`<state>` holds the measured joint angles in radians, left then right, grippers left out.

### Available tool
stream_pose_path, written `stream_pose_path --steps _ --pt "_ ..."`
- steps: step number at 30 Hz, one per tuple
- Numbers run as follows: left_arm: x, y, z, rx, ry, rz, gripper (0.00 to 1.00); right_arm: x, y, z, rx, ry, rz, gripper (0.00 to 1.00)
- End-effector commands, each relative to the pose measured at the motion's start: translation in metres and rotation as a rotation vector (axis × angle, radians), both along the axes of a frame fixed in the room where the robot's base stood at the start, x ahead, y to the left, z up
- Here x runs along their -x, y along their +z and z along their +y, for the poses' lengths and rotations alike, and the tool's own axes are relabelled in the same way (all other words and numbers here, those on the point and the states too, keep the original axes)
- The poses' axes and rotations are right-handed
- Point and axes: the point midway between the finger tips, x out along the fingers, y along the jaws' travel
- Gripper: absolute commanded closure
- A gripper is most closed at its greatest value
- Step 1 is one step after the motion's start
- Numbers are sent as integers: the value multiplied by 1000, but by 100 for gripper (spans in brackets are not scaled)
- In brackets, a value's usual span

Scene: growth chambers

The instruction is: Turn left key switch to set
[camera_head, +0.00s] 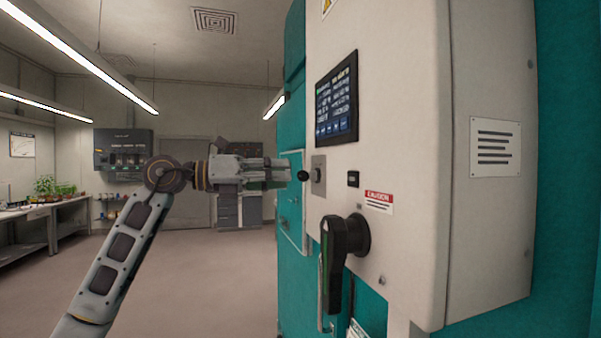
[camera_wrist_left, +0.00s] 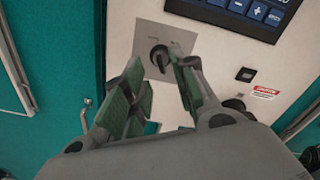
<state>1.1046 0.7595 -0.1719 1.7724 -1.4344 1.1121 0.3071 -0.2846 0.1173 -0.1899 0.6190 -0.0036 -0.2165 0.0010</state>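The key switch (camera_wrist_left: 158,57) is a dark round knob with a raised bar, on a grey square plate (camera_wrist_left: 178,36) in the white panel. In the head view the switch (camera_head: 303,175) stands out from the edge of its plate (camera_head: 319,170). My left gripper (camera_head: 286,172) points at it from the left, its tips close to the knob. In the wrist view the gripper's green-padded fingers (camera_wrist_left: 156,76) are apart with nothing between them, and the knob shows just beyond the gap. Contact cannot be told. My right gripper is not in view.
A touchscreen (camera_head: 337,98) sits above the switch. A small black switch (camera_head: 353,179) and a red caution label (camera_head: 378,201) are to its right. A large black handle (camera_head: 338,262) juts out below. The floor at left is clear.

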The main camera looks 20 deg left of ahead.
Motion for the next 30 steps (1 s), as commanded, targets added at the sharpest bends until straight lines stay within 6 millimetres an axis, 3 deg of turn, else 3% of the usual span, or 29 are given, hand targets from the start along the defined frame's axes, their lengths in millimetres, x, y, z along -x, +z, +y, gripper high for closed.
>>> stream_pose_path --steps 12,27,30 --pt "-26 1 -39 1 -2 1 72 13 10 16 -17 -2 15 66" --pt "-32 0 -47 0 0 0 72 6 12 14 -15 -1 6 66" --pt "-32 0 -47 0 0 0 83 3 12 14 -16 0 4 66"
